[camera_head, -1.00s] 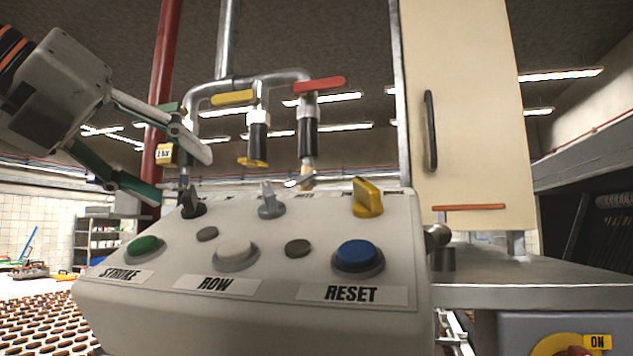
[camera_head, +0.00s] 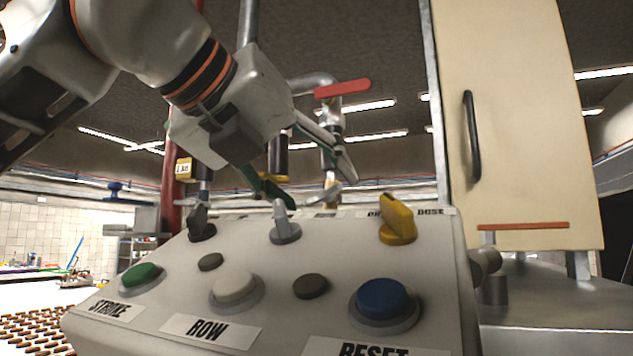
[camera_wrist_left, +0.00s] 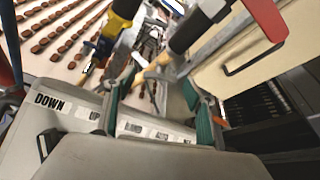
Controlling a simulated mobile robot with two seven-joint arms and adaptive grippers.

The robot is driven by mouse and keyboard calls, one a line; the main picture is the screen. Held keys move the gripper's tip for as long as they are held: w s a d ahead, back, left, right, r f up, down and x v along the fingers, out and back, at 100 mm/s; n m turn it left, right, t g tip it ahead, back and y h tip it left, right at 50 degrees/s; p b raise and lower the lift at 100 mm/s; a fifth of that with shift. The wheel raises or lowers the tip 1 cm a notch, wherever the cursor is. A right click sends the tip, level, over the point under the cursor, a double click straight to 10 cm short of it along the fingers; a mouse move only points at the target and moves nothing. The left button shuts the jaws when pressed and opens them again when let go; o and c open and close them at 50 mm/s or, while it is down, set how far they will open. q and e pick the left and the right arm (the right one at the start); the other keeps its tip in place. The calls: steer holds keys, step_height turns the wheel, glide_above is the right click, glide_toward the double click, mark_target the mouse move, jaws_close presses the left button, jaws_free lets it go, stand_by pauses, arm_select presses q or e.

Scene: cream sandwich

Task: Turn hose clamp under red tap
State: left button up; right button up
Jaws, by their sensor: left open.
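The red tap (camera_head: 342,88) has a red lever handle on a metal pipe, and its handle shows at upper right in the left wrist view (camera_wrist_left: 268,18). A black hose (camera_wrist_left: 190,32) hangs below it, ending in a tan piece (camera_head: 331,179). A grey lever-like part (camera_head: 322,195), apparently the hose clamp, sits by that end; my fingers partly hide this area. My left gripper (camera_head: 303,168) is open, one finger in front of the red tap's hose, the other farther left. The fingers also show in the left wrist view (camera_wrist_left: 155,84). I see no contact.
The yellow tap's black hose (camera_head: 278,150) hangs close on the left, partly behind my gripper. Below is the control panel (camera_head: 290,255) with buttons, a grey switch (camera_head: 284,222) and a yellow knob (camera_head: 398,218). A cream cabinet (camera_head: 515,130) stands right.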

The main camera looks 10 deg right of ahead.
arm_select(q)
steer(key=shift+w+d+f, duration=0.2)
steer(key=shift+w+d, duration=0.2)
steer(key=shift+w, duration=0.05)
steer(key=c, duration=1.1)
steer(key=shift+s+r+m+t+y, duration=0.15)
steer(key=shift+m+t+y, duration=0.3)
steer(key=shift+m, duration=0.45)
steer(key=shift+d+m+y, duration=0.15)
steer(key=shift+m+y, duration=0.4)
steer(key=shift+m, duration=0.25)
steer(key=o, duration=1.1)
